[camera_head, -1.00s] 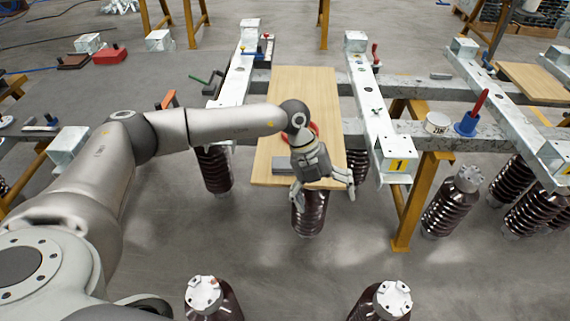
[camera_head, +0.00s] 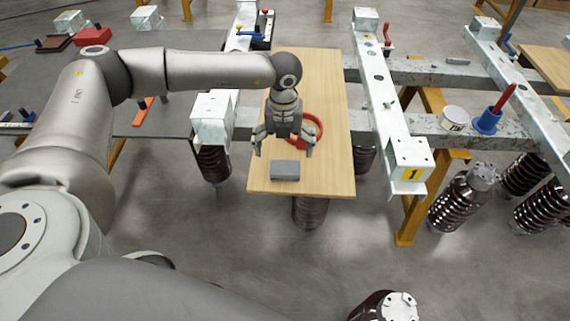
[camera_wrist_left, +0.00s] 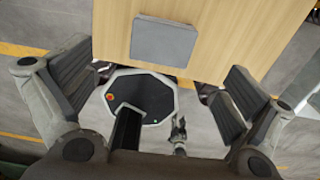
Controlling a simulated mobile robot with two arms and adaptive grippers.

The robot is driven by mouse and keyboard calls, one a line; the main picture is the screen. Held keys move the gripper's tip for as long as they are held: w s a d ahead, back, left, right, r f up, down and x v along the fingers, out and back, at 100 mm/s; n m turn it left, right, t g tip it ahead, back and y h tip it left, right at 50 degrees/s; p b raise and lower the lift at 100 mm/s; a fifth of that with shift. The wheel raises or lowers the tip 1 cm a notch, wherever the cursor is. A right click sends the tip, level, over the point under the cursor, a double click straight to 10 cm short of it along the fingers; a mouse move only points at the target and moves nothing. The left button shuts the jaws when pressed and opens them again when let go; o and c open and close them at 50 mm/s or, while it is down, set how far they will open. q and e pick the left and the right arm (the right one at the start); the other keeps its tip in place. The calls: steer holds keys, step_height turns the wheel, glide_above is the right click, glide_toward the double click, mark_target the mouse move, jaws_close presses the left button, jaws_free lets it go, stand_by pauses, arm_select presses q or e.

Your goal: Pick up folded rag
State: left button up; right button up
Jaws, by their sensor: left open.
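The folded rag (camera_head: 285,170) is a small grey rectangle lying flat near the front edge of a light wooden board (camera_head: 322,90). It also shows at the top middle of the left wrist view (camera_wrist_left: 165,42), on the board (camera_wrist_left: 230,20). My left gripper (camera_head: 282,150) is open and empty above the board, with its fingers spread wide and pointing down toward the rag. In the left wrist view its fingers (camera_wrist_left: 160,100) stand apart on either side, with the rag between and beyond them.
A red ring (camera_head: 318,128) lies on the board just behind my left gripper. Metal frame beams (camera_head: 385,100) run along both sides. A white tin (camera_head: 453,117) and a blue holder with a red handle (camera_head: 488,121) stand to the right. Ribbed insulators (camera_head: 462,195) stand below.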

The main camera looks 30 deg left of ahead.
mark_target(285, 167)
arm_select(q)
step_height(285, 167, down, 3)
steer(key=shift+s+d+f, duration=0.1)
steer(key=shift+f, duration=0.25)
step_height(285, 167, down, 4)
steer(key=shift+r+p, duration=0.2)
steer(key=shift+p, duration=0.4)
steer(key=shift+w+f, duration=0.2)
steer(key=shift+f, duration=0.45)
steer(key=shift+c, duration=0.9)
steer(key=c, duration=0.7)
steer(key=shift+c, duration=0.6)
arm_select(e)
steer(key=shift+s+d+r, duration=0.4)
steer(key=shift+s+r, duration=0.25)
steer(key=shift+s, duration=0.15)
steer(key=shift+d, duration=0.1)
